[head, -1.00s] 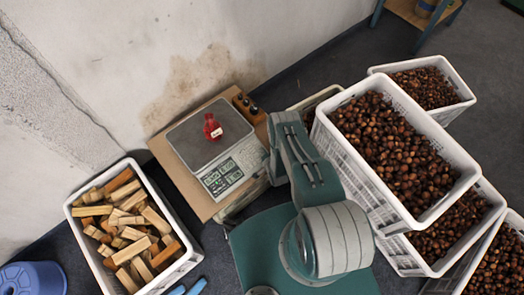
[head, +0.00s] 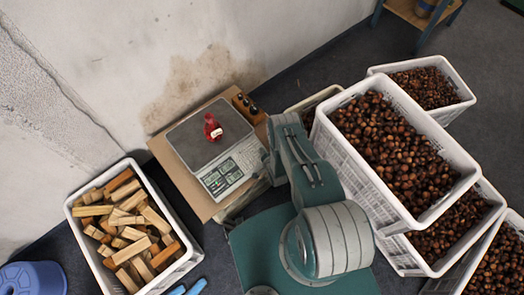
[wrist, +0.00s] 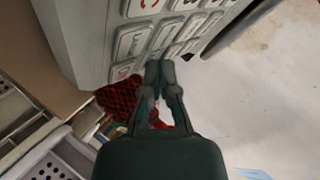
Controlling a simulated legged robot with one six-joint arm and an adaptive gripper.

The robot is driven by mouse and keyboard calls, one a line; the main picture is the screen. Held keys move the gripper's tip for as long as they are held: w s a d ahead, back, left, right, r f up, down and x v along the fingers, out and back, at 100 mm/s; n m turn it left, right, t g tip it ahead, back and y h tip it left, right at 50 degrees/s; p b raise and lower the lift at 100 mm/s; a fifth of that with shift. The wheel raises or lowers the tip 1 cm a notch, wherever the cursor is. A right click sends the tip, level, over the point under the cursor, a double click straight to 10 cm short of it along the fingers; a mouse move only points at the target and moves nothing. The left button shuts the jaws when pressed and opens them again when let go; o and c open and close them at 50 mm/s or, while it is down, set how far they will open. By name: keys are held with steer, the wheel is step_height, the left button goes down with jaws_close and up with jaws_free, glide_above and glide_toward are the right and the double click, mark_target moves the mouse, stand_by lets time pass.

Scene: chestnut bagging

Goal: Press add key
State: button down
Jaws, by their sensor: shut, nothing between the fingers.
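A scale with a grey weighing plate (head: 185,145) stands on a brown board, its key panel (head: 232,174) facing my arm. A small red bag (head: 212,127) with a pale label sits on the plate. In the wrist view, the pale grey keys (wrist: 133,41) fill the top, with dark and red markings I cannot read well. My gripper (wrist: 160,70) is shut and empty, with its fingertips at the lower edge of the keys. I cannot tell whether they touch one, or which key is add. In the head view, my gripper cannot be made out beside the scale.
White crates of chestnuts (head: 405,150) stand stacked on the right. A white crate of wood blocks (head: 128,235) is at lower left, with a blue stool (head: 33,278) beside it. A small wooden holder (head: 248,106) stands behind the scale. A wall rises at the back.

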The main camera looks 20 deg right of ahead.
steer(key=shift+r, duration=0.1)
steer(key=shift+s+r, duration=0.2)
steer(key=shift+r, duration=0.4)
steer(key=shift+d, duration=0.1)
steer(key=shift+s+d+r, duration=0.1)
steer(key=shift+s+r, duration=0.15)
steer(key=shift+r, duration=0.55)
steer(key=shift+s+d+r, duration=0.1)
steer(key=shift+s+r, duration=0.15)
steer(key=shift+r, duration=0.55)
steer(key=shift+s+d+r, duration=0.1)
steer(key=shift+s+r, duration=0.15)
steer(key=shift+r, duration=0.55)
